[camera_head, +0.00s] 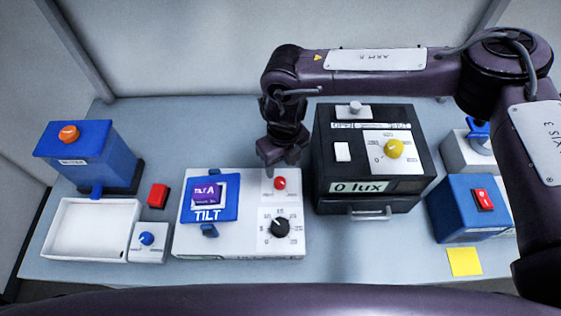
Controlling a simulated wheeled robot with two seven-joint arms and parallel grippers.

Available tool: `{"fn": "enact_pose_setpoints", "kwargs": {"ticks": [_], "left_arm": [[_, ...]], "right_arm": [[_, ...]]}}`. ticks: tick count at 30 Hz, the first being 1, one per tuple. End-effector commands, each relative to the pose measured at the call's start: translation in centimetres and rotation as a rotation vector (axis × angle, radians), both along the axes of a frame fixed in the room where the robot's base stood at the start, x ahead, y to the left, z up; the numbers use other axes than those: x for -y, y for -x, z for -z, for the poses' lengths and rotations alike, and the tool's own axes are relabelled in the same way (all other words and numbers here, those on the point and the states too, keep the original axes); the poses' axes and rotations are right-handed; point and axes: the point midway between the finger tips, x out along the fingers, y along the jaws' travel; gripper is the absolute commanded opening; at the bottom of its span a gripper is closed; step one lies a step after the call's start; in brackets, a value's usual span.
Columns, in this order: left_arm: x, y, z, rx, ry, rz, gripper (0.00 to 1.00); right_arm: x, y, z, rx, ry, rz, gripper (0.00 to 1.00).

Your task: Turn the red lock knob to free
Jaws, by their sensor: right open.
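The red lock knob (280,183) is a small red knob on the upper right of the white tilt unit's top (255,245). Small labels beside it are too small to read. A black dial (280,227) with a number scale sits below it on the same unit. A blue framed plate (209,198) marked TILT, with a purple card reading "TILT A", is on the unit's left. My right gripper (280,166) points down just above and behind the red knob, apart from it. It is open and nothing shows between its fingers. My left gripper is not in view.
A black box (350,200) reading "0 lux", with a yellow knob (393,149), stands close right of the gripper. A white tray (92,258), blue box (88,165) and small red block (157,195) are left. A blue box with a red switch (484,200) is right.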

Motion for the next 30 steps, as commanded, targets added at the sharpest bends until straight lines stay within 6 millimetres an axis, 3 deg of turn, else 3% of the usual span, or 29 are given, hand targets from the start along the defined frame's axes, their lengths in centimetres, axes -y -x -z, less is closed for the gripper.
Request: {"fn": "enact_pose_setpoints", "kwargs": {"ticks": [3,6,15,19,24,30], "left_arm": [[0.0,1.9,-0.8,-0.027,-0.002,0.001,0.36],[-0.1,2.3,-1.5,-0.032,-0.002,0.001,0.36],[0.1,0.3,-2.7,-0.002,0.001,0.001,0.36],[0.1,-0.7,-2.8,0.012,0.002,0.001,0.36],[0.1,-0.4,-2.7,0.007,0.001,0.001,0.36],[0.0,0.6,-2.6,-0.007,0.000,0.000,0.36]], "right_arm": [[0.0,0.2,1.4,-0.005,0.002,0.001,0.50],[-0.1,0.2,3.1,-0.003,0.002,0.001,0.50],[-0.2,0.2,6.8,-0.001,0.001,0.000,0.50],[-0.2,0.2,7.2,0.001,0.001,0.000,0.50],[-0.2,0.2,7.2,0.001,0.001,0.000,0.50],[-0.2,0.2,7.2,0.001,0.001,0.000,0.25]]}}
